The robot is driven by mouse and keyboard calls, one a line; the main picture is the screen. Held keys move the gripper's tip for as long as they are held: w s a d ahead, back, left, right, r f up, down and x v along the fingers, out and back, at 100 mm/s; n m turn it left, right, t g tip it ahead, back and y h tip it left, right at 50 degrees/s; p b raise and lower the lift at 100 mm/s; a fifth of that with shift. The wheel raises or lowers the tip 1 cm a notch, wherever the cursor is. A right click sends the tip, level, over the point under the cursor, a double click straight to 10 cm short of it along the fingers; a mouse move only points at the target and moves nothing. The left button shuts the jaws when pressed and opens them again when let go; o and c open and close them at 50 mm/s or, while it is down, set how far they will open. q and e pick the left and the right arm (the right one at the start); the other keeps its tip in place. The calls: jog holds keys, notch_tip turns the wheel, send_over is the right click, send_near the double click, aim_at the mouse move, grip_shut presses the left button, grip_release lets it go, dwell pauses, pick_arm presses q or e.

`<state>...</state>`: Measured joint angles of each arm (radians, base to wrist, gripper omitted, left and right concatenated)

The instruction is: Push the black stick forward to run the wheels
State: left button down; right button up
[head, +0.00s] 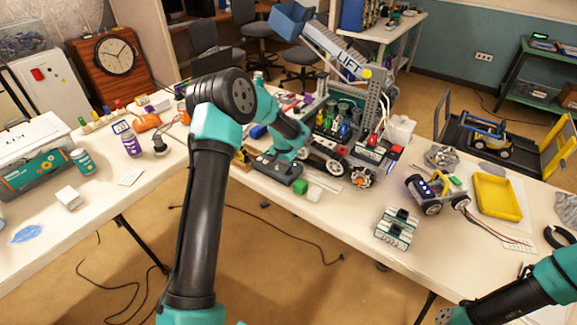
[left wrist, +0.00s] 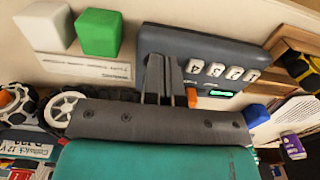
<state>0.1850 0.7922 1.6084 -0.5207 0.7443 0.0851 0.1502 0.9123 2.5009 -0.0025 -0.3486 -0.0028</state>
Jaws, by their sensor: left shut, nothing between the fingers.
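A dark grey control box (head: 276,173) lies on the main table. In the left wrist view the same box (left wrist: 210,42) shows a row of white number buttons, a green lit display and a small orange part. I cannot make out a separate black stick; it may be hidden behind my fingers. My left gripper (left wrist: 164,66) is shut and empty, its fingertips over the box's face. Whether they touch the box is unclear. A wheel (left wrist: 66,108) with a white rim stands left of the gripper; wheels (head: 334,166) also show in the head view.
A green block (head: 299,187) and a white block (head: 314,193) lie close to the box. A lift model (head: 345,62) rises behind. A small wheeled car (head: 430,190) and a yellow tray (head: 497,197) are to the right.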

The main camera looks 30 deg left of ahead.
pick_arm(q)
jog(key=shift+f, duration=1)
jog(key=shift+w, duration=0.6)
jog(key=shift+s, duration=0.2)
dwell(2.5)
jog(key=shift+s+a, duration=0.15)
jog(key=shift+s, duration=1.4)
notch_tip(320, 180, up, 7)
dwell(0.9)
dwell(0.3)
